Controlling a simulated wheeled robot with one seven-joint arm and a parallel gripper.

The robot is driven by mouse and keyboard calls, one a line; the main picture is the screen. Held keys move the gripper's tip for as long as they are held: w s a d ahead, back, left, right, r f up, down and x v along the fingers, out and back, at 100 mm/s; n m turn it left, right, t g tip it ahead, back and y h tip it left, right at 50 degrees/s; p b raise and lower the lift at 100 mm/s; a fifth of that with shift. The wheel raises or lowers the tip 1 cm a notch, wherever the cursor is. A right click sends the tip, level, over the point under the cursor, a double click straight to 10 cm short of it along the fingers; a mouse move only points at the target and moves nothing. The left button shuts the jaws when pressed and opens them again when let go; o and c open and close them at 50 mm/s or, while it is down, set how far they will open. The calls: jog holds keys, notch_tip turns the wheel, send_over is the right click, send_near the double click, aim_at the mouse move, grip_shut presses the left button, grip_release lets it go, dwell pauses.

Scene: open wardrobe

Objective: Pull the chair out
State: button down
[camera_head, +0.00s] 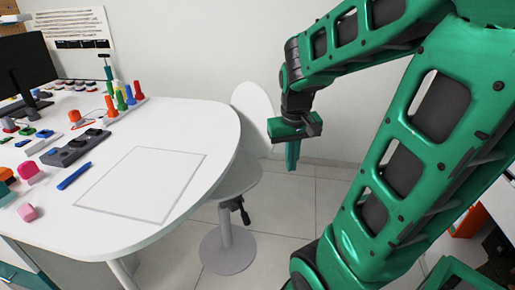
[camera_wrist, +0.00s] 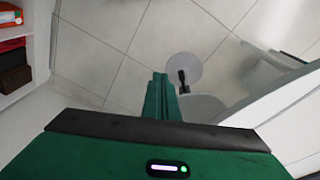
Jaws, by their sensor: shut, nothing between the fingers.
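The chair has a pale rounded backrest (camera_head: 252,112), a grey seat (camera_head: 238,178) partly under the table's rounded end, and a post on a round grey base (camera_head: 228,249). The round base also shows in the wrist view (camera_wrist: 184,70), with part of the seat (camera_wrist: 203,107) nearer. My gripper (camera_head: 292,158) points down, to the right of the backrest and apart from the seat in the head view. Its green fingers also show in the wrist view (camera_wrist: 160,92), pressed together with nothing between them. The table hides part of the seat.
A white table (camera_head: 215,118) with a rounded end fills the left and carries a monitor (camera_head: 28,68), colored pegs and small blocks. A wall stands behind the chair. Tiled floor (camera_head: 288,205) is open to the right of the chair. Shelves (camera_wrist: 22,48) stand at the wrist view's left edge.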

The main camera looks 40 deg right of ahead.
jog(key=w+d+f+n+t+h, duration=0.15)
jog(key=w+d, duration=0.25)
jog(key=w, duration=0.6)
jog(key=w+d+f+n+t+h, duration=0.1)
jog(key=w+d+f, duration=0.2)
jog(key=w, duration=0.6)
jog(key=w+d+f+n+t+h, duration=0.1)
jog(key=w+d+f+h, duration=0.2)
jog(key=w, duration=0.7)
jog(key=shift+y, duration=0.65)
jog(key=x, duration=0.6)
jog(key=d+x, duration=0.1)
jog(key=x, duration=0.2)
jog(key=shift+s+d, duration=0.25)
jog(key=shift+s, duration=0.05)
jog(key=shift+f, duration=0.1)
jog(key=shift+w, duration=0.1)
